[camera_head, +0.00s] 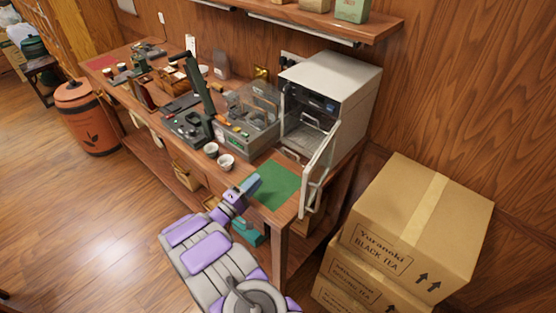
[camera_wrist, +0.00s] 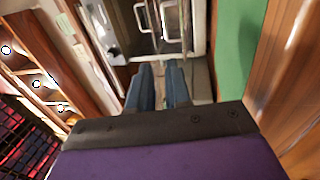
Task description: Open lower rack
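A white metal drying cabinet (camera_head: 330,90) stands at the right end of the workbench, with its door (camera_head: 318,172) swung open toward the front. Wire racks (camera_head: 308,122) show inside, and the lower rack (camera_head: 291,154) sits near the cabinet's bottom opening. My gripper (camera_head: 254,181) is in front of the cabinet, beside the green mat, apart from the racks. In the wrist view its two blue fingers (camera_wrist: 159,75) are spread with a gap and nothing between them. Metal rack handles (camera_wrist: 157,14) show beyond the fingertips there.
A green mat (camera_head: 277,186) lies on the bench before the cabinet. Two white cups (camera_head: 226,162) and a clear-covered machine (camera_head: 247,130) stand left of it. Cardboard boxes (camera_head: 420,225) are stacked on the floor at right.

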